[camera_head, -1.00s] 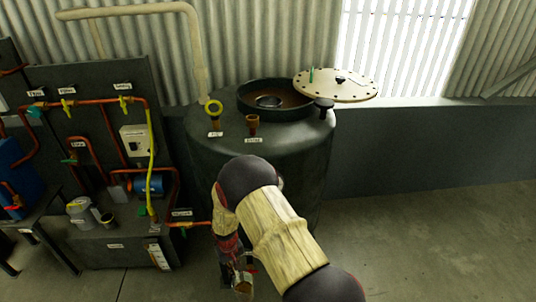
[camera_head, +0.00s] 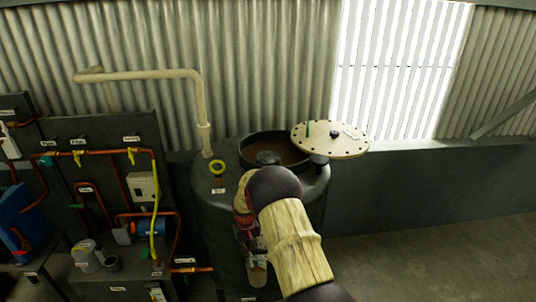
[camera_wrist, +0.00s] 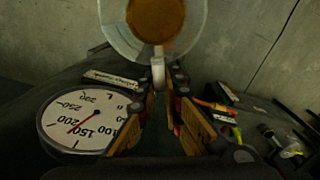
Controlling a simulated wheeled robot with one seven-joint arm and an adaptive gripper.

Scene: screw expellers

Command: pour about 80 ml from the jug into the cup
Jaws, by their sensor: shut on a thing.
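A clear round vessel with orange-brown liquid, which I take for the jug (camera_wrist: 158,20), is at the top of the wrist view. Its pale handle (camera_wrist: 158,72) sits between the fingers of my gripper (camera_wrist: 160,85). In the head view, my gripper (camera_head: 248,244) is low in front of the dark tank, with the jug (camera_head: 257,274) hanging at its end. A small dark cup (camera_head: 112,264) stands on the bench at the left, beside a whitish container (camera_head: 86,254). I cannot tell whether this is the task's cup.
The dark tank (camera_head: 315,205) has an open top, with its round lid (camera_head: 335,139) set aside. A panel with copper pipes (camera_head: 120,200) and a yellow hose (camera_head: 155,205) stands at the left. A dial gauge (camera_wrist: 85,122) shows near my gripper. The floor at right is clear.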

